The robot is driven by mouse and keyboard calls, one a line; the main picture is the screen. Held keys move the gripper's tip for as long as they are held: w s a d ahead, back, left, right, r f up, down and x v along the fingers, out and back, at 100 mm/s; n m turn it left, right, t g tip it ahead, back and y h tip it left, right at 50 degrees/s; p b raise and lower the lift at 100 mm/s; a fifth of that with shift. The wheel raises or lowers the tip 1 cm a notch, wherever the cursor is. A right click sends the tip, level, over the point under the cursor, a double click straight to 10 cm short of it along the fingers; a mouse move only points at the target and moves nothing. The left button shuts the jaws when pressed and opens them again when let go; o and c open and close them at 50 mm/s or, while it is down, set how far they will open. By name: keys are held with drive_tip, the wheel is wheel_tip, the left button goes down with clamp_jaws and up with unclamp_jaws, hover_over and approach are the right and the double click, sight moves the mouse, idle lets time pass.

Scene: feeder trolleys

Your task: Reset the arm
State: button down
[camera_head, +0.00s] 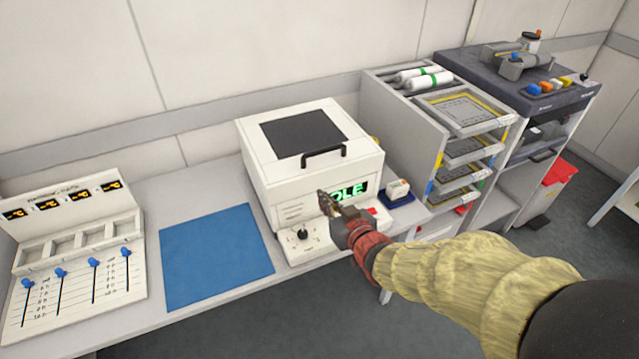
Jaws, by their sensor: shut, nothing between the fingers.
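My arm reaches in from the lower right in a tan, ribbed sleeve. My gripper (325,199) is shut and empty. It is in front of the white boxy machine (262,170) and overlaps the left edge of its lit green display (352,190) in the picture. I cannot tell whether it touches the machine's front. The machine's lid has a dark window (300,131) and a black handle (324,156), and looks closed. A small black joystick (303,234) stands on the machine's lower front panel.
A blue mat (215,255) lies left of the machine. A white slider panel (75,265) stands at far left. A small white device (398,189) on a dark blue base and a grey rack of trays (400,125) are at right. A dark trolley (530,95) stands beyond.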

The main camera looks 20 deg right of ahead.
drive_tip(key=s+d+f+m+g+h, duration=0.1)
drive_tip(key=s+d+f+g, duration=0.25)
drive_tip(key=s, duration=0.25)
drive_tip(key=s+d+f+g+h, duration=0.2)
drive_tip(key=s+f+g, duration=0.2)
drive_tip(key=s+g, duration=0.15)
drive_tip(key=s+a+r+y, duration=0.1)
drive_tip(key=s+a+r, duration=0.3)
drive_tip(key=r, duration=0.4)
drive_tip(key=s+a+r+y, duration=0.1)
drive_tip(key=s+a+r, duration=0.3)
drive_tip(key=s+r, duration=0.3)
drive_tip(key=shift+s+a+r, duration=0.2)
drive_tip(key=shift+a+r, duration=0.1)
drive_tip(key=shift+r, duration=0.25)
